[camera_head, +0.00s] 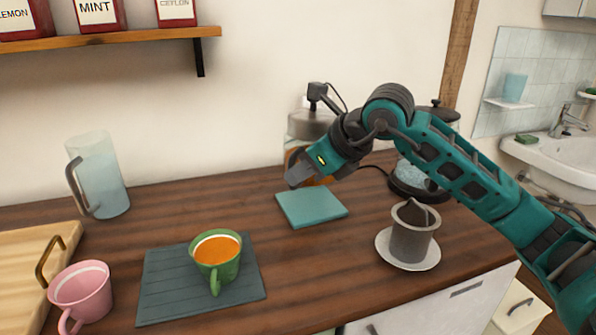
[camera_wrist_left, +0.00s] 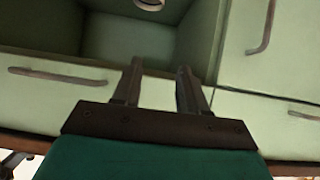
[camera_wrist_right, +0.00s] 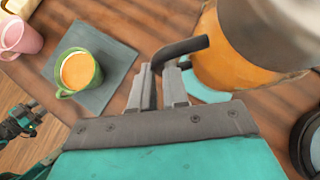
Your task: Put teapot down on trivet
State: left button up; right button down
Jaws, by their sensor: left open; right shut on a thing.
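The teapot (camera_head: 308,124), a see-through pot with amber tea, is partly hidden behind my right gripper (camera_head: 297,172). In the right wrist view my right gripper (camera_wrist_right: 160,75) is shut on the teapot's dark handle (camera_wrist_right: 182,49), and the amber body (camera_wrist_right: 225,62) is just right of the fingers. The trivet, a flat teal square (camera_head: 311,208), lies on the wooden counter; a piece of it shows below the pot in the right wrist view (camera_wrist_right: 203,92). I cannot tell whether the pot touches anything below. My left gripper (camera_wrist_left: 158,75) is open and empty, facing pale green cabinets.
A green cup of orange drink (camera_head: 217,258) stands on a dark slate mat (camera_head: 165,285). A pink mug (camera_head: 82,292), a glass jug (camera_head: 100,178) and a wooden board (camera_head: 22,262) are left. A grey cup (camera_head: 411,238) on a white saucer (camera_head: 428,262) is right of the trivet.

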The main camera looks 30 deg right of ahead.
notch_tip(320, 180, down, 3)
jog(key=b, duration=0.3)
jog(key=shift+r, duration=0.1)
pick_arm(q)
jog(key=shift+s+d+f+b, duration=0.15)
jog(key=shift+f+b, duration=0.65)
jog(key=shift+f, duration=0.65)
jog(key=shift+d+f+b, duration=0.1)
jog(key=shift+f+b, duration=0.7)
jog(key=shift+f, duration=0.6)
pick_arm(e)
jog(key=shift+f, duration=1.55)
pick_arm(q)
jog(key=shift+f+b, duration=0.4)
pick_arm(e)
jog(key=shift+f, duration=0.3)
